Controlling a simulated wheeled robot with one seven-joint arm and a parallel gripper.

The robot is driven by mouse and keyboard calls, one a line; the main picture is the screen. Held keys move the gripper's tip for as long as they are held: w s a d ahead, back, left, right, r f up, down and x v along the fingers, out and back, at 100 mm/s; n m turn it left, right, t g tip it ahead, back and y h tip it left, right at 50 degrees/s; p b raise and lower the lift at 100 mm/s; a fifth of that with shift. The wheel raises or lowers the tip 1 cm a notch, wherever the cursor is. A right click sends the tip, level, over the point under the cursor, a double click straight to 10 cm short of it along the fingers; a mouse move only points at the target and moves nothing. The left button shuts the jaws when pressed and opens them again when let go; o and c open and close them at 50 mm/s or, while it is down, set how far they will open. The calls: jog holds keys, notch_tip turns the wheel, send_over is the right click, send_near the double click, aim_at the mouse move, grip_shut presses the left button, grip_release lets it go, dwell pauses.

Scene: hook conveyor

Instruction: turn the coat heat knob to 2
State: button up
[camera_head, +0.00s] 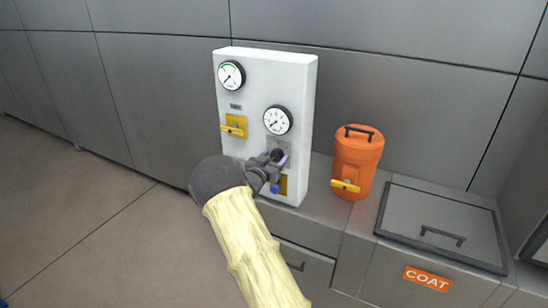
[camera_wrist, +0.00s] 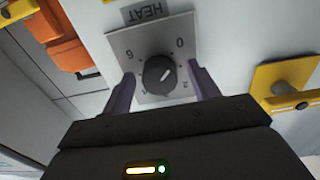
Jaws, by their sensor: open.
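The heat knob (camera_wrist: 158,74) is a round black dial on a grey square plate, with an upside-down HEAT label above it in the wrist view. The numbers 0 and 6 are readable at its upper right and upper left; 2 appears at lower right. A pale mark shows on the dial's face, toward its right side. My gripper (camera_wrist: 163,78) is open, with one purple finger on each side of the knob; I cannot tell whether they touch it. In the head view my gripper (camera_head: 274,163) is at the lower part of the white panel (camera_head: 298,85), partly hiding the knob.
The panel also carries two gauges and a yellow valve (camera_head: 234,127). To its right stand an orange container (camera_head: 358,155) with a yellow tap and a lidded bin (camera_head: 405,265) labelled COAT. A grey wall stands behind. Open floor lies to the left.

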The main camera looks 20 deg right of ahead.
jog(key=c, duration=1)
jog(key=shift+o, duration=0.2)
jog(key=shift+f+m+b, duration=0.1)
jog(key=shift+m+b, duration=0.2)
jog(key=shift+b, duration=0.2)
jog(key=m+b, duration=0.3)
jog(key=b, duration=0.1)
jog(key=shift+f, duration=0.2)
jog(key=m+b, duration=0.5)
jog(key=b, duration=0.2)
jog(key=m+b, duration=0.5)
jog(key=b, duration=0.1)
jog(key=shift+m+b, duration=0.35)
jog(key=shift+m, duration=0.05)
jog(key=shift+r+m+b, duration=0.2)
jog(key=shift+m+b, duration=1.45)
jog(key=shift+m, duration=0.15)
